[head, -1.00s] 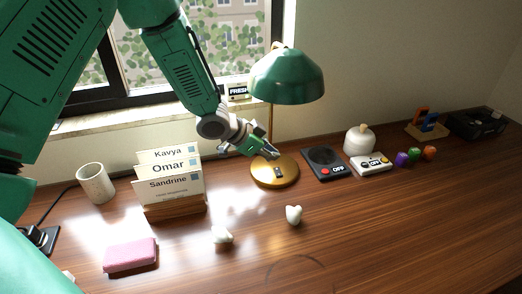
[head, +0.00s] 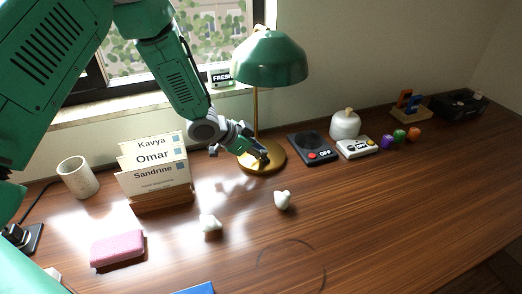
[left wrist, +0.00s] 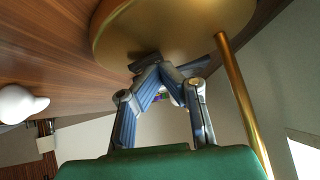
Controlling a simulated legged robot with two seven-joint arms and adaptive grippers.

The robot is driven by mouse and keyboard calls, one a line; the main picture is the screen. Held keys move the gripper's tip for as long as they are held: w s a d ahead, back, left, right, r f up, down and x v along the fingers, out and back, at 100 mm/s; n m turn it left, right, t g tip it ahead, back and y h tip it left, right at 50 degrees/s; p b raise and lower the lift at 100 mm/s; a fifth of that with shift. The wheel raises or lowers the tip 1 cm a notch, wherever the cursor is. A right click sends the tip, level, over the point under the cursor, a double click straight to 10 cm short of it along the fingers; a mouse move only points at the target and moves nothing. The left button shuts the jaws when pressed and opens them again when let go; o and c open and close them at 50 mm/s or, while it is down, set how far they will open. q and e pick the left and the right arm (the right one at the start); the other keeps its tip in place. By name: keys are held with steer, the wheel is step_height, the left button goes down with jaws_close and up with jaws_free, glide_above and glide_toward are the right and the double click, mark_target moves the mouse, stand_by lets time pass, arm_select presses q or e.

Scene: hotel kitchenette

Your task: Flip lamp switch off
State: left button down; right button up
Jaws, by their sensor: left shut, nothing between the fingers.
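The lamp has a green dome shade (head: 270,60), a thin brass stem and a round gold base (head: 276,163) on the wooden desk. The base also fills the top of the left wrist view (left wrist: 205,22), with the brass stem (left wrist: 240,95) to the right. My left gripper (head: 263,156) is shut and empty, its fingertips at the lamp base, over the spot of the dark switch. In the left wrist view the fingertips (left wrist: 160,68) meet at a dark piece on the base, probably the switch. Whether they touch it I cannot tell. My right gripper is not in view.
A card holder (head: 160,200), a cup (head: 77,177) and a pink block (head: 117,248) stand left. Two small white pieces (head: 283,200) lie in front. A black device (head: 312,149) and a white one (head: 356,147), both marked OFF, are to the right. The front right desk is clear.

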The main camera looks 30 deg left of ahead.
arm_select(q)
steer(key=shift+s+f, duration=0.1)
steer(key=shift+s+d, duration=0.45)
steer(key=shift+d, duration=0.05)
steer(key=shift+r, duration=0.2)
steer(key=shift+d+r+p, duration=0.1)
steer(key=shift+r+p, duration=0.15)
steer(key=shift+p, duration=0.05)
steer(key=r+p, duration=0.2)
steer(key=r, duration=0.1)
steer(key=r+p, duration=0.1)
steer(key=p, duration=0.1)
steer(key=shift+s+r, duration=0.35)
steer(key=v, duration=0.8)
steer(key=shift+s+p, duration=0.25)
steer(key=shift+p, duration=0.2)
